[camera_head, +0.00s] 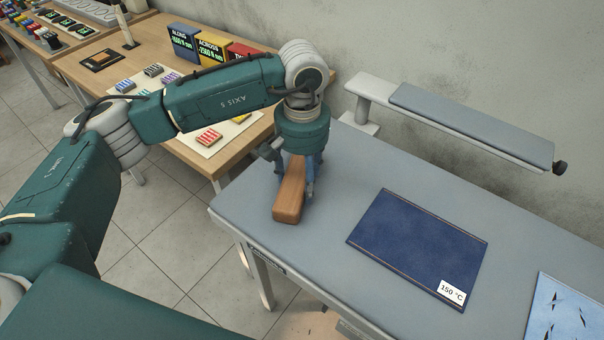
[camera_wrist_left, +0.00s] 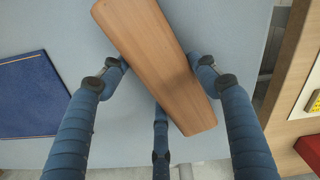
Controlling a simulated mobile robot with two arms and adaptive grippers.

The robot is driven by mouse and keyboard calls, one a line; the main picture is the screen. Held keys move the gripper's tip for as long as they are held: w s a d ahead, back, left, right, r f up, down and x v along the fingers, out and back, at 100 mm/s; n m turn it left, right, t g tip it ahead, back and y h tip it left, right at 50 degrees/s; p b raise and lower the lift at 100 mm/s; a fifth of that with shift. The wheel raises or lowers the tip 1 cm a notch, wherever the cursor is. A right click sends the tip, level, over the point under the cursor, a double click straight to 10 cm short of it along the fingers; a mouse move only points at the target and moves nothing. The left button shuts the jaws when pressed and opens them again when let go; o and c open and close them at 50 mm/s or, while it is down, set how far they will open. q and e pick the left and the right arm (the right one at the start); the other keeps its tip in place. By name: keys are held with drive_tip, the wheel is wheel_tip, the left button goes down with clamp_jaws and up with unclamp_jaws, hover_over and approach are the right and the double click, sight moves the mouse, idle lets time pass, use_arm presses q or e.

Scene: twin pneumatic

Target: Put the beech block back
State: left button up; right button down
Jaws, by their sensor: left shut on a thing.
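The beech block (camera_head: 289,192) is a long brown wooden bar at the left end of the grey table. My left gripper (camera_head: 298,178) points down over it and is shut on it. In the left wrist view the block (camera_wrist_left: 157,62) runs diagonally between the blue padded fingers of the gripper (camera_wrist_left: 160,80). One finger presses each long side, and a third finger shows below it. I cannot tell whether the block touches the table or is just above it. My right gripper is not in view.
A dark blue mat (camera_head: 420,245) marked 150 °C lies right of the block on the grey table (camera_head: 345,180). A raised grey padded shelf (camera_head: 470,125) is behind. A wooden table (camera_head: 150,60) with coloured blocks and displays stands at the back left.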

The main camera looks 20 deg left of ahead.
sight(302, 175)
use_arm(q)
drive_tip(key=shift+r, duration=0.1)
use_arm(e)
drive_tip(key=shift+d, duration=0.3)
use_arm(q)
drive_tip(key=shift+f+b, duration=0.2)
drive_tip(key=shift+b, duration=0.1)
drive_tip(key=o, duration=1.2)
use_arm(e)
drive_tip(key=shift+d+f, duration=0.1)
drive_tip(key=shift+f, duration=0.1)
use_arm(q)
drive_tip(key=shift+r, duration=0.15)
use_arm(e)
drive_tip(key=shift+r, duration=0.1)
use_arm(q)
drive_tip(key=shift+r+p, duration=0.2)
drive_tip(key=shift+p, duration=0.15)
wheel_tip(302, 175, up, 12)
drive_tip(key=b, duration=0.2)
drive_tip(key=shift+f+b, duration=0.15)
drive_tip(key=shift+b, duration=0.2)
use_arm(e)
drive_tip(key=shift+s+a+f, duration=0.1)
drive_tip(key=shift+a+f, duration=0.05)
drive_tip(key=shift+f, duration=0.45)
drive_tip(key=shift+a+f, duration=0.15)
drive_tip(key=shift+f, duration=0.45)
